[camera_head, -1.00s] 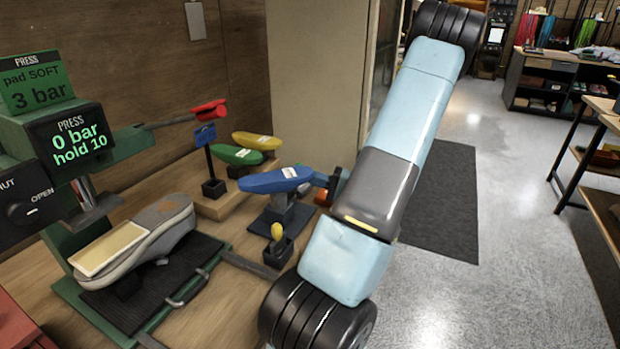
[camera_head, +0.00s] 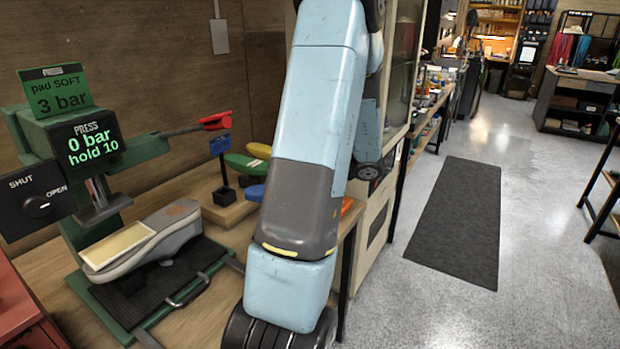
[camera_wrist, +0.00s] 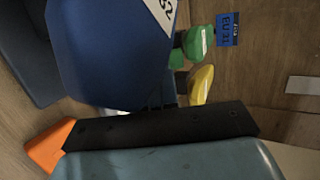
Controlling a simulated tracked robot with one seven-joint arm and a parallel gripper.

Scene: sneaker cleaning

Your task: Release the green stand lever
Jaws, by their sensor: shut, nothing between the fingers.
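The green shoe-shaped form (camera_head: 245,163) sits at the back of the workbench, left of my arm in the head view. It also shows in the wrist view (camera_wrist: 196,43), beyond the large blue form. I cannot make out its stand lever in either view. My gripper (camera_wrist: 177,90) is shut and empty, partly visible beyond the dark bar in the wrist view, and hidden behind my arm in the head view. It is close to the blue form (camera_wrist: 110,45), which fills the upper left of the wrist view. Whether they touch is unclear.
A yellow form (camera_wrist: 202,84) and a blue tag (camera_wrist: 227,30) are near the green one. The blue form (camera_head: 254,192) is mostly hidden by my arm. A press (camera_head: 95,140) holds a grey sneaker (camera_head: 150,240) at left. The floor is clear around the dark mat (camera_head: 458,222).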

